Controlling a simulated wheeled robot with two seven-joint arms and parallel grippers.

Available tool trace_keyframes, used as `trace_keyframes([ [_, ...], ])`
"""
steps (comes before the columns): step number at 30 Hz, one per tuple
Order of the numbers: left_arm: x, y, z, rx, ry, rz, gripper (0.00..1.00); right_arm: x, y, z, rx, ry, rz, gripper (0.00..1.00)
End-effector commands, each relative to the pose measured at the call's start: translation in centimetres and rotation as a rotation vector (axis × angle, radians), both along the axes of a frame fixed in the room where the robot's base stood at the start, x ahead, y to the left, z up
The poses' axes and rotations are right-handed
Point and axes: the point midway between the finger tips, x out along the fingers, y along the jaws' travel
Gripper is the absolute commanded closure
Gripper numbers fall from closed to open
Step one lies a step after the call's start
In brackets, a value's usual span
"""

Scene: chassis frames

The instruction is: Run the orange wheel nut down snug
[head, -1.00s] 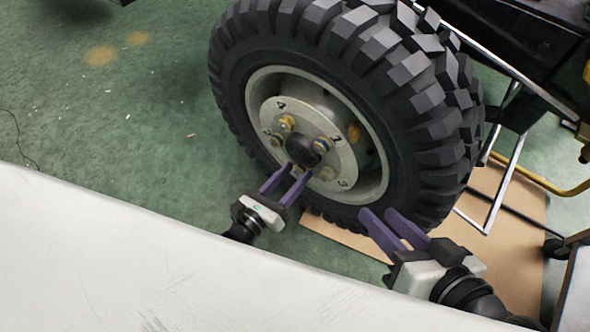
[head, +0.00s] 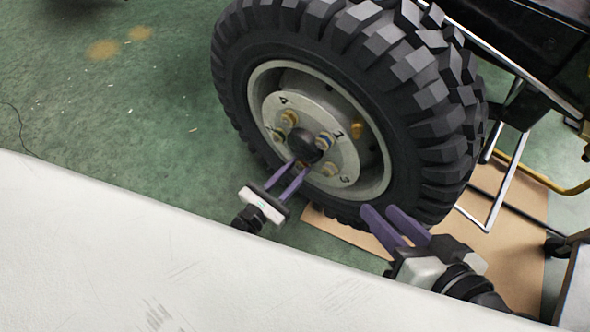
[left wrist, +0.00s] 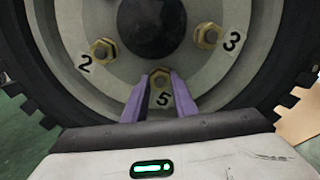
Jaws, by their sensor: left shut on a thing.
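The wheel (head: 384,195) faces me with several hex nuts around a dark hub cap (head: 311,147). My left gripper (head: 300,168) reaches up to the lower part of the hub. In the left wrist view its purple fingers (left wrist: 159,84) are shut on the orange-brown wheel nut (left wrist: 161,76), just above label 5. Fingertips hide the nut's sides, and I cannot tell how far it is seated. Brass nuts by label 2 (left wrist: 103,49) and label 3 (left wrist: 208,36) stand apart from the fingers. My right gripper (head: 385,210) is open and empty, low in front of the tyre.
A white surface (head: 150,250) fills the lower left foreground. A brown board (head: 510,215) lies on the green floor under the wheel. A metal frame (head: 507,180) and yellow bar (head: 550,184) stand at the right. The floor (head: 120,110) left of the wheel is largely clear.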

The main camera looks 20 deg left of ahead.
Motion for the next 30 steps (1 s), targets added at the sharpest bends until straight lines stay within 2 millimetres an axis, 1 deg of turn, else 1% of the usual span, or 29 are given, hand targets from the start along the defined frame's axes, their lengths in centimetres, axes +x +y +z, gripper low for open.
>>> trace_keyframes([
  [3,0.01,0.02,0.00,0.073,-0.027,-0.002,0.97,0.00,0.01,0.00,0.000,0.000,0.000,0.67],
  [6,0.00,0.02,-0.01,0.102,-0.037,-0.002,0.97,0.00,0.01,0.00,0.000,0.000,0.000,0.67],
  [14,-0.01,0.03,-0.02,0.104,-0.038,-0.002,0.97,-0.01,0.03,0.01,0.001,0.000,0.001,0.67],
  [15,-0.01,0.03,-0.02,0.104,-0.038,-0.002,0.72,-0.01,0.03,0.01,0.001,0.000,0.001,0.67],
  [18,-0.01,0.03,-0.02,0.103,-0.038,-0.002,0.56,-0.01,0.03,0.01,0.001,0.000,0.001,0.67],
  [26,-0.02,0.02,-0.03,0.103,-0.036,-0.002,0.56,-0.01,0.03,0.02,0.001,0.000,0.001,0.67],
  [30,-0.36,0.32,-0.08,0.104,-0.036,-0.003,0.56,-0.01,0.02,0.03,0.001,0.000,0.001,0.67],
])
